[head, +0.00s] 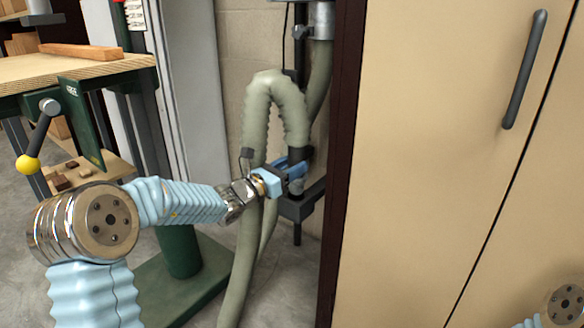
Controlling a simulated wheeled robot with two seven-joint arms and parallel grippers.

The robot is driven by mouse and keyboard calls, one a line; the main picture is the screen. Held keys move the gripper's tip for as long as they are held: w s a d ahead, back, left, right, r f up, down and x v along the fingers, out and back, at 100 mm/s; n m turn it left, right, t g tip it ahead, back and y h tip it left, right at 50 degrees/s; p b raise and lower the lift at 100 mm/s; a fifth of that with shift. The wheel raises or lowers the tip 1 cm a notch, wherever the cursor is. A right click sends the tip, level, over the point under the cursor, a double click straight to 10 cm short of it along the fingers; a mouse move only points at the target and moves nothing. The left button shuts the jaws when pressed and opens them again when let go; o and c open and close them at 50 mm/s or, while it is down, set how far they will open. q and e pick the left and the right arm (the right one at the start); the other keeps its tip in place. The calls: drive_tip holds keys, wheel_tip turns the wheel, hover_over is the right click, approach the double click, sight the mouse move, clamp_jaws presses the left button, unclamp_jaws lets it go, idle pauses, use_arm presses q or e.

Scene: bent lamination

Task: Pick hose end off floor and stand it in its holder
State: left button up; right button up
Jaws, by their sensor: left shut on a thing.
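The grey-green ribbed hose (272,85) hangs by the wall, looped over at the top. Its dark end cuff (300,155) points down, and my left gripper (296,168) is shut on it. Just below is a dark grey bracket (298,204) on the wall side, which looks like the holder. The cuff's lower rim is hidden behind my gripper, so I cannot tell whether it touches or sits in the holder. My right gripper is not in view; only a piece of my right arm shows at the bottom right.
A beige cabinet (430,150) with a dark side edge stands close on the right. A workbench machine with a crank handle (40,135) and a green base (185,285) stands on the left.

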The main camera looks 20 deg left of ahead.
sight(291, 187)
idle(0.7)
use_arm(q)
drive_tip(key=shift+f+b, duration=1.3)
drive_tip(key=shift+b, duration=0.15)
drive_tip(key=shift+f, duration=0.1)
drive_tip(key=shift+f+b, duration=0.65)
drive_tip(key=shift+b, duration=0.1)
drive_tip(key=shift+f+b, duration=0.95)
drive_tip(key=o, duration=1)
